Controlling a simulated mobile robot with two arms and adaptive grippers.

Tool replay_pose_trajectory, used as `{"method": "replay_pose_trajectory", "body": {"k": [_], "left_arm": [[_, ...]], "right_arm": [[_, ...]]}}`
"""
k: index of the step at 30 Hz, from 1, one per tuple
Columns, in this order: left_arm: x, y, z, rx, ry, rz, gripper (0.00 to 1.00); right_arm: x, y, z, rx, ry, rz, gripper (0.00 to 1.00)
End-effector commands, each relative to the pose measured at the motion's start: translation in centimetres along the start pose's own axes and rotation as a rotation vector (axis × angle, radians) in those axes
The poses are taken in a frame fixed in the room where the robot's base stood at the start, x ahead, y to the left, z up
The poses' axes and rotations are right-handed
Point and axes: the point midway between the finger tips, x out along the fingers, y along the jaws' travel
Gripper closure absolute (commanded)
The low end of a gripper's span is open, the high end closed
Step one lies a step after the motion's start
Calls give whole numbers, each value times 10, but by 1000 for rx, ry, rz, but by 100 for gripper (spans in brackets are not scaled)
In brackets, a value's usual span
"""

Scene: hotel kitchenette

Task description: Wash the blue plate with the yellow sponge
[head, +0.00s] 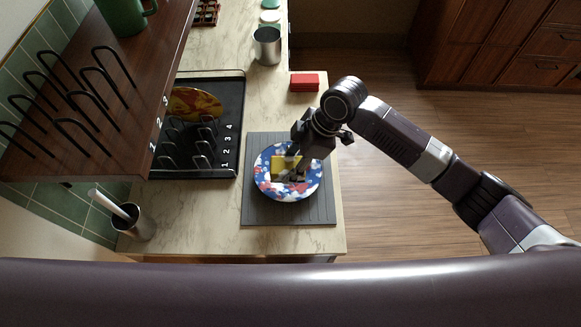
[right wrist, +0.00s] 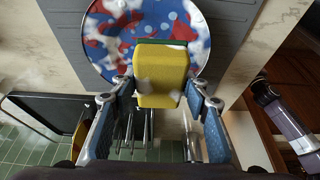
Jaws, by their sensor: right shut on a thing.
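The blue plate (head: 306,187), patterned with white and red patches, lies on a grey ribbed mat (head: 263,212) on the counter. It also fills the top of the right wrist view (right wrist: 112,55). The yellow sponge (head: 283,163) is over the plate, a little left of its middle. In the right wrist view the sponge (right wrist: 161,82) shows a green layer on its far side, towards the plate. My right gripper (head: 297,174) is shut on the sponge from above. I cannot tell whether the sponge touches the plate. My left gripper is not in view.
A black rack tray (head: 205,82) with numbered slots holds an orange-yellow plate (head: 193,102), left of the mat. A wooden shelf (head: 120,95) with wire holders overhangs the left. A red block (head: 304,82), a metal cup (head: 267,46) and a utensil holder (head: 137,224) stand on the counter.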

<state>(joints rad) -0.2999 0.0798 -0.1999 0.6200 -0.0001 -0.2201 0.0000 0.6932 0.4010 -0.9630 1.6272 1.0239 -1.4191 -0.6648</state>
Motion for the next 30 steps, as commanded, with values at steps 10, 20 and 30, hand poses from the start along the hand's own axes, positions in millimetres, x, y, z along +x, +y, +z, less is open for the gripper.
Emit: {"method": "replay_pose_trajectory", "body": {"k": [10,20,30], "left_arm": [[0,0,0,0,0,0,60],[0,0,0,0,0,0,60],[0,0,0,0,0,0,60]], "right_arm": [[-34,1,-14,0,1,2,77],[-52,0,-22,1,1,1,77],[-52,0,-21,1,0,1,77]]}}
